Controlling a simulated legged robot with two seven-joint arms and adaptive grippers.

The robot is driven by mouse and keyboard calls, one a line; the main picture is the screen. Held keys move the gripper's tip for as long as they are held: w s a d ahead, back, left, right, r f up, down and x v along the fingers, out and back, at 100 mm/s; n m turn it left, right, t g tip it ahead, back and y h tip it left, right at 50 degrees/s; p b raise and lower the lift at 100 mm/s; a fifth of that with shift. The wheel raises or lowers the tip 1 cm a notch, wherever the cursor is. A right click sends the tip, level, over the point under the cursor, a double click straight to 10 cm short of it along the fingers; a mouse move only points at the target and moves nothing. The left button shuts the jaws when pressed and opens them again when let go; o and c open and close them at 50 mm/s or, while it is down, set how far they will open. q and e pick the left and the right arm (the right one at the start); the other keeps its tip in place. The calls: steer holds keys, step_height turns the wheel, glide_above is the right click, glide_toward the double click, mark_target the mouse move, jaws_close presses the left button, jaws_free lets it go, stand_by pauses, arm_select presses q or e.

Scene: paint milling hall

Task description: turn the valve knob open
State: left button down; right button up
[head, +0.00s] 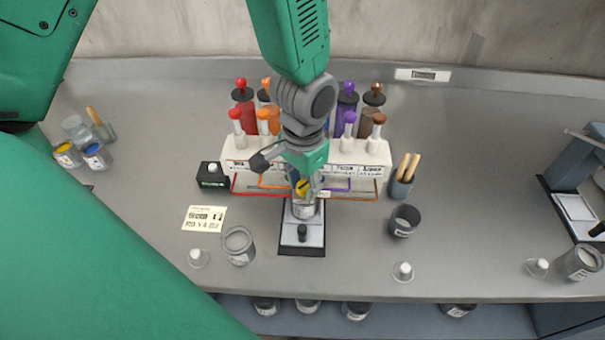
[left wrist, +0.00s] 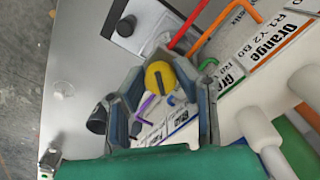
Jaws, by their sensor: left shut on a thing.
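The valve knob (head: 302,187) is yellow and round, in front of the middle of the white paint rack (head: 236,150). In the left wrist view the knob (left wrist: 160,75) shows a dark slot across its face and sits between the two fingers. My left gripper (head: 308,186) reaches down over the rack and is shut on the knob; it also shows in the left wrist view (left wrist: 163,88). Its fingers and wrist hide part of the knob and the rack's middle. A cup (head: 304,209) stands below the knob on a small scale (head: 301,239). My right gripper is not in view.
Coloured pipes, such as the red one (head: 234,187), run along the rack's front. A black box (head: 211,176) is left of the rack; a cup with wooden sticks (head: 402,179) is right.

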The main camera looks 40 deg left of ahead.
mark_target(306, 184)
arm_select(q)
steer(key=n+p, duration=0.2)
steer(key=n, duration=0.1)
steer(key=n+p, duration=0.1)
steer(key=shift+w+r+n, duration=0.25)
steer(key=shift+w+n, duration=0.05)
steer(key=shift+n+p, duration=1.15)
steer(key=shift+n, duration=0.85)
steer(key=shift+w+f, duration=0.1)
steer(key=c, duration=1.3)
jaws_free()
steer(key=shift+o, duration=0.2)
steer(key=shift+f, duration=0.1)
steer(key=shift+r, duration=0.4)
step_height(306, 184, up, 11)
